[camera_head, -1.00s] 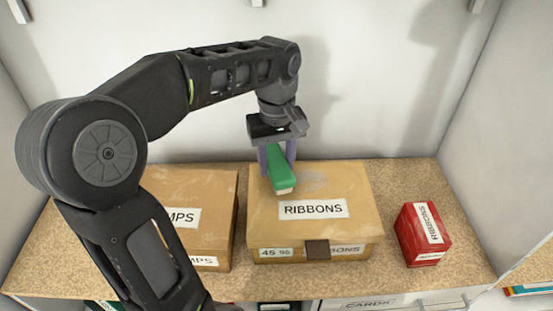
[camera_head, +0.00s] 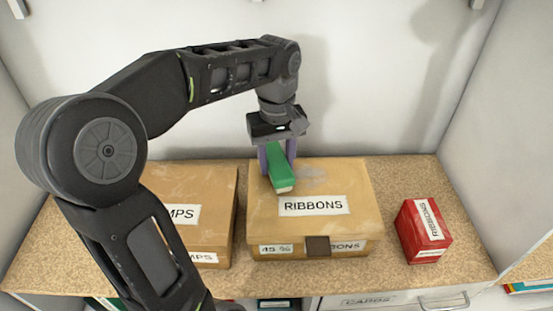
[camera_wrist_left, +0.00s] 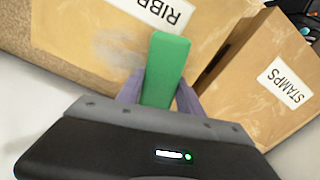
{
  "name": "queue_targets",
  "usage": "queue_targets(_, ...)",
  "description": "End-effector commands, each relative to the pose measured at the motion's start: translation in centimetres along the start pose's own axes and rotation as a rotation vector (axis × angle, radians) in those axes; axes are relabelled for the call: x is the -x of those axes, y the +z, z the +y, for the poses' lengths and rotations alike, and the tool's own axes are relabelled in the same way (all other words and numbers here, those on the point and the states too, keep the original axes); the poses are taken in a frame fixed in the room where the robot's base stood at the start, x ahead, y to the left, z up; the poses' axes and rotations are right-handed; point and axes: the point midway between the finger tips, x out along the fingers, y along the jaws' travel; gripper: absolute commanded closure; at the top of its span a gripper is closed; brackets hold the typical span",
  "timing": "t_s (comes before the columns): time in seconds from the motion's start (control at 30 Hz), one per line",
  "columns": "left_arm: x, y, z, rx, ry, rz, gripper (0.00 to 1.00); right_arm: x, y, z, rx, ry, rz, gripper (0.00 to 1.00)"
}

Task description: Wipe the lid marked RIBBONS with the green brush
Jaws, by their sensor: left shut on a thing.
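My left gripper (camera_head: 277,157) is shut on the green brush (camera_head: 281,170), which also shows between its purple fingers in the left wrist view (camera_wrist_left: 166,68). The brush's pale lower end is on or just above the lid marked RIBBONS (camera_head: 350,188), at the lid's back left; I cannot tell if it touches. A greyish smudge (camera_head: 314,176) shows on the lid right of the brush and in the left wrist view (camera_wrist_left: 115,50). The RIBBONS box is a closed cardboard box with a brown front clasp. My right gripper is not in view.
A cardboard box with a label ending in MPS (camera_head: 222,215) stands close on the left, and its label reads STAMPS in the left wrist view (camera_wrist_left: 282,82). A small red box (camera_head: 423,232) marked RIBBONS stands on the right. The speckled shelf (camera_head: 390,180) is clear between them.

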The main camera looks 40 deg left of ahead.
Motion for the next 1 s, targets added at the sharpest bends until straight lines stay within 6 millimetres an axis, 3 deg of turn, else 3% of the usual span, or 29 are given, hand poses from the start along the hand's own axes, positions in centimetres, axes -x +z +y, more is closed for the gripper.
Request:
queue_targets(0.77, -1.3, 0.0, 0.1, 0.0, 0.0, 0.0, 0.89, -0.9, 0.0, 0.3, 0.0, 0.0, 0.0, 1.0)
queue_targets(1.0, -1.1, 0.4, 1.6, -0.002, 0.0, 0.0, 0.89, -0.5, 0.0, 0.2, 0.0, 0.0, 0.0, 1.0)
